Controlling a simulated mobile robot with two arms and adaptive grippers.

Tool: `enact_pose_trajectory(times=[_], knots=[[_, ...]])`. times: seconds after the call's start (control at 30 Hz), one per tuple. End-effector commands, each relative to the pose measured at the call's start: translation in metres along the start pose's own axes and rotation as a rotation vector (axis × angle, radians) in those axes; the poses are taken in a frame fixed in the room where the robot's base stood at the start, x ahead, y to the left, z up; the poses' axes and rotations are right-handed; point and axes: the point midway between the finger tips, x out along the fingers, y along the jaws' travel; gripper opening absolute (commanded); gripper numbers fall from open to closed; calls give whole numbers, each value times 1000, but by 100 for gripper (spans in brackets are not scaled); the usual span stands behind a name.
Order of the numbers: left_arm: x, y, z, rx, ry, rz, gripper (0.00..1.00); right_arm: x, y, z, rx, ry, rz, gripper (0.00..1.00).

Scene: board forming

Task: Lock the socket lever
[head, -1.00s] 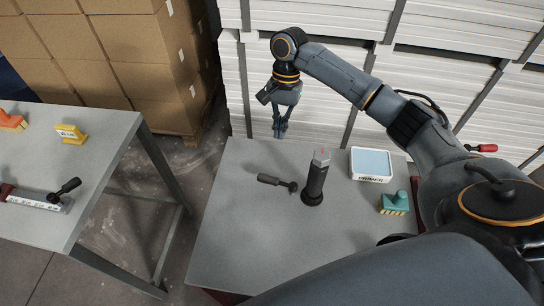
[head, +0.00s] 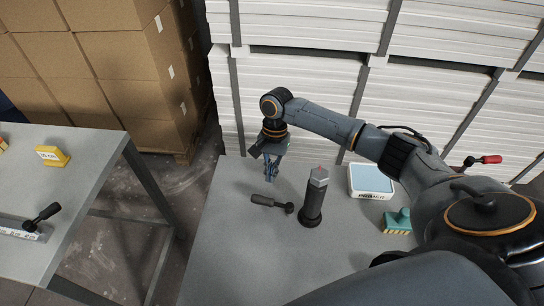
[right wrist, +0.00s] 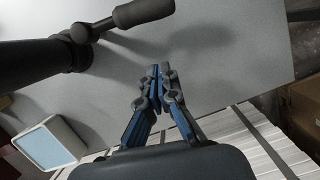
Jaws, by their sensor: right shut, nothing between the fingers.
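A dark lever (head: 268,202) with a thick grip lies low over the grey table, its pivot end at the right, beside an upright dark post (head: 312,200) with a grey faceted top. I take this as the socket lever. In the right wrist view the lever (right wrist: 140,15) shows at the top, and the post (right wrist: 38,62) at the left. My right gripper (head: 271,179) points down just behind the lever grip. Its blue fingers (right wrist: 159,72) are shut and empty, apart from the lever in the right wrist view. My left gripper is not in view.
A white box with a blue top (head: 371,182) and a teal brush-like tool (head: 397,221) are at the right of the table. Stacked white boards (head: 300,90) stand behind. A second table (head: 95,150) at the left holds a yellow block (head: 52,156) and another black-handled lever (head: 42,216).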

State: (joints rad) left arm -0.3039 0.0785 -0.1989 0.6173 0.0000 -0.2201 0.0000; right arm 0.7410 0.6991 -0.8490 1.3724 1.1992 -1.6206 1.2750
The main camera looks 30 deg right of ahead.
Motion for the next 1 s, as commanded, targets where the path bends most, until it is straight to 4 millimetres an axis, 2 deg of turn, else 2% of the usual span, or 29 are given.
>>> enact_pose_trajectory(times=[0.07,0.1,0.2,0.4,1.0], knots=[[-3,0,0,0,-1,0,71,15,1,0,2,-1,2,0],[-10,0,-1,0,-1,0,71,11,0,10,-4,1,1,0],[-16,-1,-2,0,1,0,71,14,0,24,-2,1,0,0],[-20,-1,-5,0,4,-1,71,20,0,38,0,1,0,0],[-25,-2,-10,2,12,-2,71,18,4,34,-17,1,5,0]])
